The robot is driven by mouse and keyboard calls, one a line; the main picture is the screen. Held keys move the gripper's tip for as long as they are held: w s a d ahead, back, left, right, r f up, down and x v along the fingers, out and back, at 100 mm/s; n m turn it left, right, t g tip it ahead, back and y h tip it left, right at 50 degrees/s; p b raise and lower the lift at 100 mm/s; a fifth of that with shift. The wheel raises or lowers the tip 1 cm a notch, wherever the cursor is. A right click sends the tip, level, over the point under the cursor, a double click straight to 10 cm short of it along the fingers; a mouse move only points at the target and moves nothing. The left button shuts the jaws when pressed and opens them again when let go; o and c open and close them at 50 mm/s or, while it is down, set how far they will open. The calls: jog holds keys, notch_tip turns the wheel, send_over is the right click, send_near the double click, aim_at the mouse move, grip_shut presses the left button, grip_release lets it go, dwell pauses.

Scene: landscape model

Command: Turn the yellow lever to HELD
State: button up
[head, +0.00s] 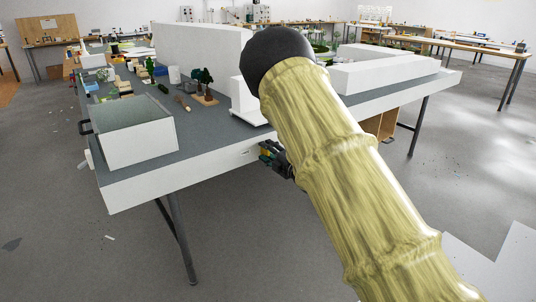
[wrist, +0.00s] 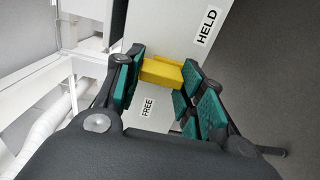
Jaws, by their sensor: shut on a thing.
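The yellow lever (wrist: 162,72) sits between the green pads of my gripper (wrist: 161,77), which is shut on it. The lever lies between the HELD label (wrist: 207,27) at the upper right and the FREE label (wrist: 147,108) below, both on a white panel (wrist: 168,30) in the wrist view. The lever's mount is hidden. In the head view my gripper (head: 275,158) is at the front side of the grey-topped table (head: 215,128), partly behind my arm. The labels cannot be read there.
A white open box (head: 140,138) stands at the table's near left corner. Small model trees (head: 204,80) and a white upright wall (head: 200,45) are farther back. Table legs (head: 178,240) stand below. The grey floor in front is mostly clear.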

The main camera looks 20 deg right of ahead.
dwell(0.5)
jog(key=o, duration=1)
jog(key=shift+s, duration=0.1)
jog(key=v, duration=1.2)
